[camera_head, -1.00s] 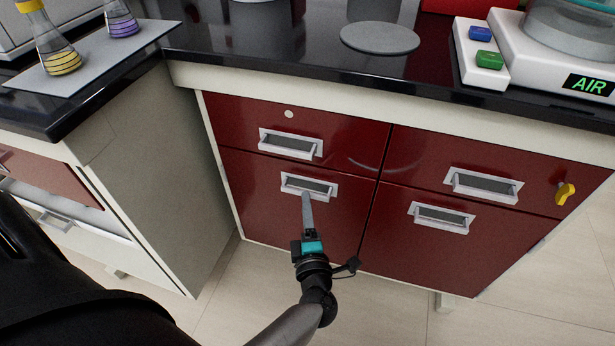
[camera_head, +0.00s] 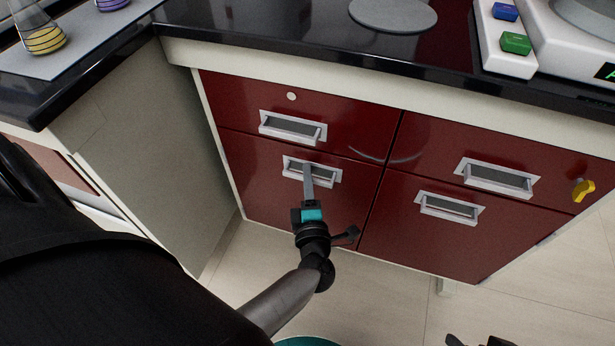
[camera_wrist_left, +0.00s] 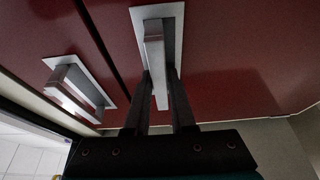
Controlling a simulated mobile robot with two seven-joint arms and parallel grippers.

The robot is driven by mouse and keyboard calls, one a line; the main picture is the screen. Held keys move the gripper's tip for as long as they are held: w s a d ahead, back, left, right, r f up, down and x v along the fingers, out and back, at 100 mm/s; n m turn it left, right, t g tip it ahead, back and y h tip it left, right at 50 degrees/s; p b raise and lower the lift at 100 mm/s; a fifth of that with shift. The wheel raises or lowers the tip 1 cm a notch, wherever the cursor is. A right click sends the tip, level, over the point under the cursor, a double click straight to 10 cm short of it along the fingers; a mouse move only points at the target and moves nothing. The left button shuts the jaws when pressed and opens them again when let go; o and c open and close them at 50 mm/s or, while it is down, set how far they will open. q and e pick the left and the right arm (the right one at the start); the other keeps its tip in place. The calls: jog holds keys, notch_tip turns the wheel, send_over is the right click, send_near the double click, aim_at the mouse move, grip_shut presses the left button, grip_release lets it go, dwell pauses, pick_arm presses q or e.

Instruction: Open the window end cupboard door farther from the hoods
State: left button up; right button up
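The dark red cupboard front has a lower left door (camera_head: 270,195) and a lower right door (camera_head: 430,235). Both look closed. My left gripper (camera_head: 307,168) is at the pull handle (camera_head: 328,173) of the lower left door. In the left wrist view the handle's bar (camera_wrist_left: 154,55) lies between the two fingers of that gripper (camera_wrist_left: 161,88). I cannot tell whether they press on it. The lower right door's handle (camera_head: 450,207) is free. A black part at the bottom right edge (camera_head: 480,341) may be my right gripper, mostly cut off.
Two red drawers with handles (camera_head: 293,127) (camera_head: 495,177) sit above the doors. A yellow key-like knob (camera_head: 583,190) sticks out of the right drawer. A black worktop (camera_head: 270,35) overhangs the front. A pale cabinet side (camera_head: 150,150) stands close on the left. Floor (camera_head: 390,310) is clear in front.

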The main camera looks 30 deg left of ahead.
pick_arm(q)
grip_shut()
dwell(1.0)
